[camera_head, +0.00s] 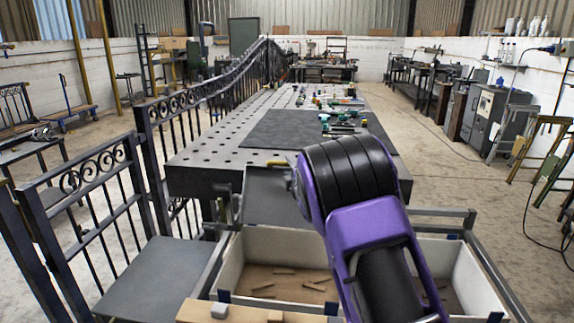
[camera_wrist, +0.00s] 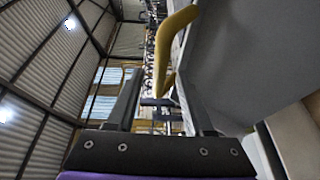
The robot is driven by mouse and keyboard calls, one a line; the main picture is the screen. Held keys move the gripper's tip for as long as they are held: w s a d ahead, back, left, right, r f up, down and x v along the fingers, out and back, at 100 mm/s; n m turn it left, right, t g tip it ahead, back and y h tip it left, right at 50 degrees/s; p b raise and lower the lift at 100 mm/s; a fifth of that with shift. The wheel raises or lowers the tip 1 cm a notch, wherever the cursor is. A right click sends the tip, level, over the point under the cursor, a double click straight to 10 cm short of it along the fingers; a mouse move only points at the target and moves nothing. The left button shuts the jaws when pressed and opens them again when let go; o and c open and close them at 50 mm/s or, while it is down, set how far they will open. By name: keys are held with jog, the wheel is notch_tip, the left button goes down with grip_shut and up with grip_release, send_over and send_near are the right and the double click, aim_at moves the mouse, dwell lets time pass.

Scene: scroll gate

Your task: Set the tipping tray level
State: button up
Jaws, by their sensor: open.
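The tipping tray (camera_head: 268,197) is a dark grey panel just in front of the big perforated table, partly hidden by my purple arm. I cannot tell its exact tilt. A yellow handle (camera_head: 277,163) shows at its far edge. In the wrist view a large grey surface, seemingly the tray (camera_wrist: 250,60), fills the right side, and the curved yellow handle (camera_wrist: 170,50) comes down toward the gap between my fingers. My gripper (camera_wrist: 160,92) is open, with one dark finger on each side of that gap. I cannot tell whether either finger touches the handle. In the head view my arm hides the fingers.
A pale open bin (camera_head: 285,245) with brown wooden pieces lies below, within a metal frame. The perforated table (camera_head: 205,150) behind carries a dark mat and several tools.

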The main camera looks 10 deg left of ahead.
aim_at(288, 165)
jog(key=shift+x, duration=1.75)
grip_shut()
